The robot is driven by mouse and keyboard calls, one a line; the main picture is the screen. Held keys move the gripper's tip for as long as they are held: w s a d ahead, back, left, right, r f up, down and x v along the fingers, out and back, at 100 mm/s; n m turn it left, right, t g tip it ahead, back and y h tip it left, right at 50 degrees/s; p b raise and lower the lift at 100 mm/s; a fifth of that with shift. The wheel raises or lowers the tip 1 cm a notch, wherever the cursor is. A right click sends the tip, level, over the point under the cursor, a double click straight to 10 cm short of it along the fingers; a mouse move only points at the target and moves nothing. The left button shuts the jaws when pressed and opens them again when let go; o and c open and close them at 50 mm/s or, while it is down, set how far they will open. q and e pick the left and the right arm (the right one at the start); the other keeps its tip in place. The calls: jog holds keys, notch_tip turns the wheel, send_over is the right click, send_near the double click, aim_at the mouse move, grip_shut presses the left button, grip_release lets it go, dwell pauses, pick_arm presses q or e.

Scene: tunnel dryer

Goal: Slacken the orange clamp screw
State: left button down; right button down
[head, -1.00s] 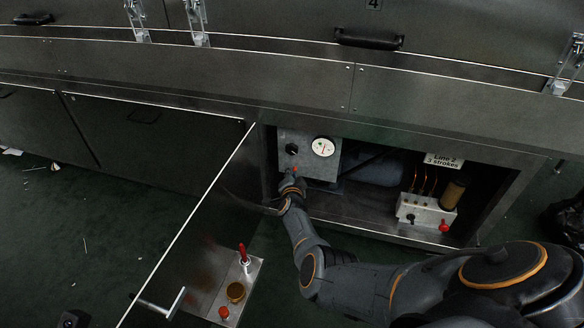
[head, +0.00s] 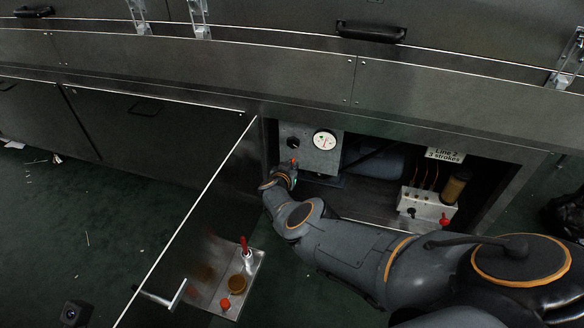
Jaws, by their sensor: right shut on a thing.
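A small orange-red piece (head: 293,161), which looks like the clamp screw, shows at the lower left of the grey gauge panel (head: 322,165) inside the open bay. My right gripper (head: 288,168) is at this piece and shut on it. The fingers are small and dark here, and my wrist hides much of the grip. The right arm reaches in from the lower right, across the front of the bay. My left gripper is not in view.
The panel carries a round gauge (head: 324,139) and a black knob (head: 293,143). A white block (head: 427,205) with a red knob stands right in the bay. The open door (head: 215,175) bounds the left.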

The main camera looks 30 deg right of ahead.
dwell(0.4)
jog(key=c, duration=1.5)
grip_release()
jog(key=shift+o, duration=0.2)
